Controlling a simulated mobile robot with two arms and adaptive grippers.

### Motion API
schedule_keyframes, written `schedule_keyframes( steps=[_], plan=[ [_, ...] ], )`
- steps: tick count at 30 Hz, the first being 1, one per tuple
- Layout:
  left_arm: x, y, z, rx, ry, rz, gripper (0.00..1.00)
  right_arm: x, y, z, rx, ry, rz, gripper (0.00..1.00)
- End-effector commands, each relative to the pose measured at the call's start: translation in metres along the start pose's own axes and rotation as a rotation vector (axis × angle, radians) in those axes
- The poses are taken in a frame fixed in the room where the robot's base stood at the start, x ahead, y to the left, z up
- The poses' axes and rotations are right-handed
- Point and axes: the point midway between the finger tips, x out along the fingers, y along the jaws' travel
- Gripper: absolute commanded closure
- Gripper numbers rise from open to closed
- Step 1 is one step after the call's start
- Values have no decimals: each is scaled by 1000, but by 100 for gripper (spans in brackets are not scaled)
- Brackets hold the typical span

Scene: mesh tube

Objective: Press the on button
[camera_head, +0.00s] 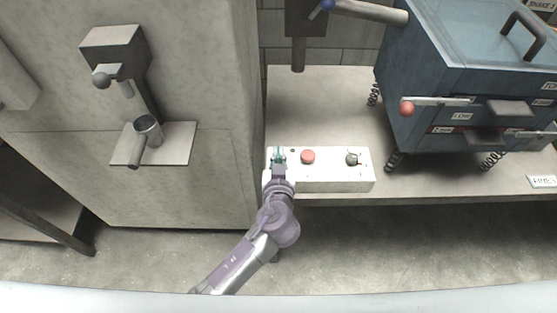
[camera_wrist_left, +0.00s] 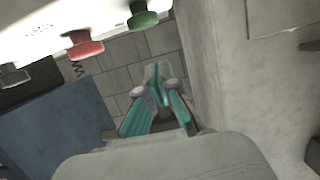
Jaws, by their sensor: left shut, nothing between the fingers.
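A white control box (camera_head: 335,180) lies on the shelf in the head view. It carries a red button (camera_head: 308,157) in its middle and a dark grey knob (camera_head: 352,159) at its right. My left gripper (camera_head: 278,157) is over the box's left end and hides what is beneath it. The left wrist view shows a green button (camera_wrist_left: 143,15), the red button (camera_wrist_left: 85,46) and the knob (camera_wrist_left: 15,76). There my left gripper (camera_wrist_left: 155,72) is shut and empty, with its teal fingers below the green button in the picture. I cannot tell whether they touch it. My right gripper is not seen.
A blue cabinet (camera_head: 470,65) on springs, with levers and drawers, stands right of the box. A concrete wall block (camera_head: 200,60) with a lever and a cup-like holder is at the left. The shelf (camera_head: 325,105) behind the box is clear.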

Motion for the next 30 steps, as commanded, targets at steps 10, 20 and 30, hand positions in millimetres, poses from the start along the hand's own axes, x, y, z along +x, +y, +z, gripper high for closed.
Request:
schedule_keyframes(
  steps=[10,20,30],
  plan=[
    [5,0,32,2,-5,1,100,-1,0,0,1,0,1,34],
    [5,0,34,2,-5,1,100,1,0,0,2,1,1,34],
    [11,0,58,-1,-7,1,100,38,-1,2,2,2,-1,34]
  ],
)
